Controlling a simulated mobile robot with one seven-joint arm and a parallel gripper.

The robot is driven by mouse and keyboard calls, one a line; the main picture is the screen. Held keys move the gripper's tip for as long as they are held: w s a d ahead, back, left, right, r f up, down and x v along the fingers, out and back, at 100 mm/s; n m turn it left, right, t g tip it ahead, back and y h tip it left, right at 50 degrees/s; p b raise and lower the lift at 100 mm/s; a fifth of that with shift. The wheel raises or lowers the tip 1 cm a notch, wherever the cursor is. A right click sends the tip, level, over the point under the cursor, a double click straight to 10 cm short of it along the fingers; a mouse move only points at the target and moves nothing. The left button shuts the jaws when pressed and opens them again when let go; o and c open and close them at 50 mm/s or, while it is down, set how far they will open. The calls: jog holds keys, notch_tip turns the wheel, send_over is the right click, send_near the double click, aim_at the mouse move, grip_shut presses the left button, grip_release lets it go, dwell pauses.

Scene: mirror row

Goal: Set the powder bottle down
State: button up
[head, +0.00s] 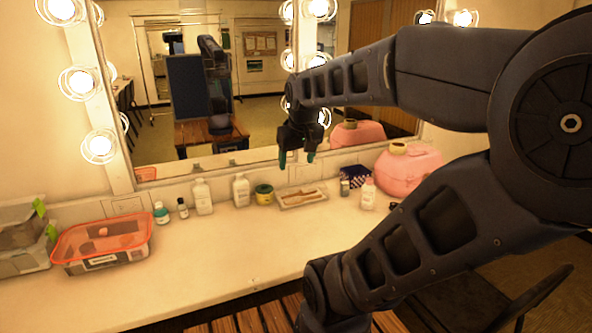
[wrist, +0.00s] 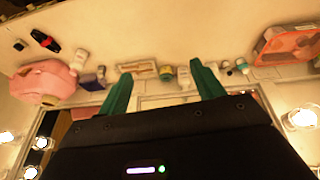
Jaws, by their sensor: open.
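My gripper (head: 296,157) is open and empty, raised above the back of the counter in front of the mirror. Its two green fingers stand apart in the wrist view (wrist: 162,78). Several bottles stand upright on the counter, and I cannot tell for sure which is the powder bottle. Two white bottles stand left of the gripper, one further left (head: 203,198) and one nearer (head: 241,191). A white bottle with a pinkish look (head: 368,195) stands to the right, by the pink case. No bottle is between the fingers.
A brush tray (head: 301,198) and a green-yellow tin (head: 264,195) are below the gripper. A pink case (head: 410,172) stands right, a red-rimmed box (head: 102,242) left. The mirror (head: 160,80) rises close behind. The counter's front (head: 220,250) is clear.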

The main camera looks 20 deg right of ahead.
jog(key=shift+m, duration=0.3)
jog(key=s, duration=0.1)
jog(key=s+a+f, duration=0.1)
jog(key=s+a, duration=0.1)
jog(key=shift+s+f, duration=0.2)
jog(key=shift+s, duration=0.2)
